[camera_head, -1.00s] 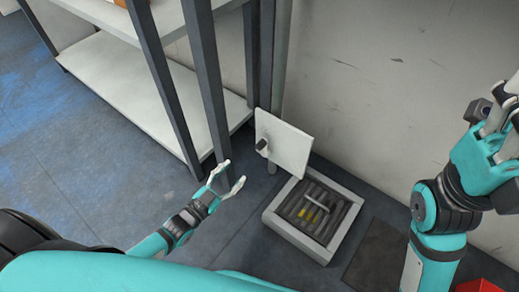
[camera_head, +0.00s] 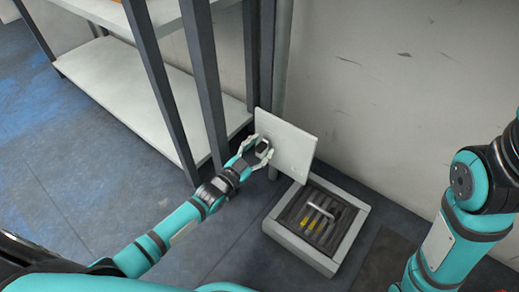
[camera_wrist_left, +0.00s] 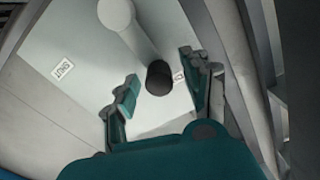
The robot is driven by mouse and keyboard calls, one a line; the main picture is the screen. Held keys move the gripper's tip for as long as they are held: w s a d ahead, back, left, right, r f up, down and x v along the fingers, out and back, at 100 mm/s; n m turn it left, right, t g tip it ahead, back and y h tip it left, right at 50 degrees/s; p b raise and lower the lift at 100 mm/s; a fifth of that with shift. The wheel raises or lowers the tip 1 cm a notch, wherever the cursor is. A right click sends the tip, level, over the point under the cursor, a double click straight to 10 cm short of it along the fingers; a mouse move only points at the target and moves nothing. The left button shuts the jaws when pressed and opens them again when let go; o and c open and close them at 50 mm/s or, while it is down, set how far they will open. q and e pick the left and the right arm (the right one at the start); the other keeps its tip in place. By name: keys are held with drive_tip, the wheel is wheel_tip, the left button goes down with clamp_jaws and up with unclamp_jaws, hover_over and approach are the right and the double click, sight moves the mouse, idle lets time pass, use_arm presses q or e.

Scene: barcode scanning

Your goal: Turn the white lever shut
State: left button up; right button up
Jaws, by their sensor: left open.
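The white lever (camera_wrist_left: 138,40) stands out from a white panel (camera_head: 291,146), with a black knob (camera_wrist_left: 159,77) at its end. In the left wrist view a label reading "SHUT" (camera_wrist_left: 63,70) is on the panel to the left of the lever. A second label (camera_wrist_left: 179,76) is partly hidden behind the knob and too small to read. My left gripper (camera_head: 261,149) is open at the panel, its two fingers on either side of the black knob (camera_head: 262,146). I cannot tell whether they touch it. My right gripper is out of view.
A floor box (camera_head: 345,247) with a dark grate, a metal bar and yellow marks lies in front of the panel. A shelf rack (camera_head: 120,78) with dark posts stands close on the left. The wall (camera_head: 410,110) is behind.

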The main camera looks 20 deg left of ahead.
use_arm(q)
clamp_jaws()
idle(0.3)
